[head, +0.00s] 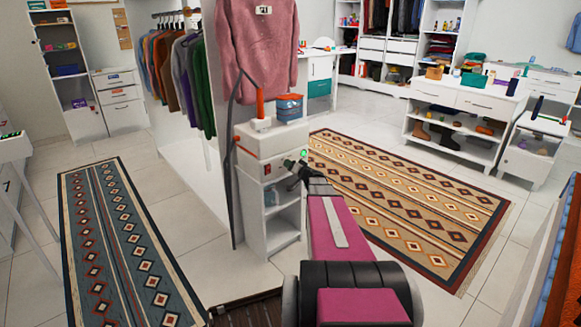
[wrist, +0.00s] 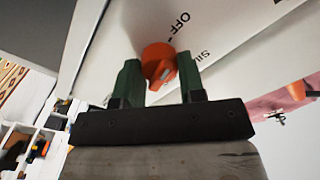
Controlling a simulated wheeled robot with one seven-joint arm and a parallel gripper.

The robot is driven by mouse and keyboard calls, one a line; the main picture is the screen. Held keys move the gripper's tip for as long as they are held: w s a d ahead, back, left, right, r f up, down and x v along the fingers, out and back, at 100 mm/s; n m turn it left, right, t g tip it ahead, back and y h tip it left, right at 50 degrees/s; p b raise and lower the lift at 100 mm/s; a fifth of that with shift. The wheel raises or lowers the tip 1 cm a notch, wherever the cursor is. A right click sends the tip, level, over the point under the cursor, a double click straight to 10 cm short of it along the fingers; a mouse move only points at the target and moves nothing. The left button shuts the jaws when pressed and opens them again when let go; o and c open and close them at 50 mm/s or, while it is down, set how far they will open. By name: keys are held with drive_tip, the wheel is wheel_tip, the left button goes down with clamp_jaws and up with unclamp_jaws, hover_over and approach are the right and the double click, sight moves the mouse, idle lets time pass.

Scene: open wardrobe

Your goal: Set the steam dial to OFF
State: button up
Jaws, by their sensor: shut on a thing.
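The orange steam dial (wrist: 157,57) sits on the white panel of the steamer, between the two green fingers of my gripper (wrist: 158,70) in the wrist view. The fingers are shut on it from both sides. A grey mark shows on the dial's face; I cannot tell for sure which setting it points to. In the head view my gripper (head: 295,164) reaches the right side of the white steamer (head: 270,141); the dial is hidden there.
The steamer stands on a small white shelf cabinet (head: 253,213) beside a wall panel. A blue container (head: 289,107) stands behind it, and a pink sweater (head: 257,45) hangs above. A patterned rug (head: 400,205) lies on the open floor to the right.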

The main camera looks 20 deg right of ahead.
idle(0.4)
drive_tip(key=o, duration=0.9)
drive_tip(key=v, duration=1.1)
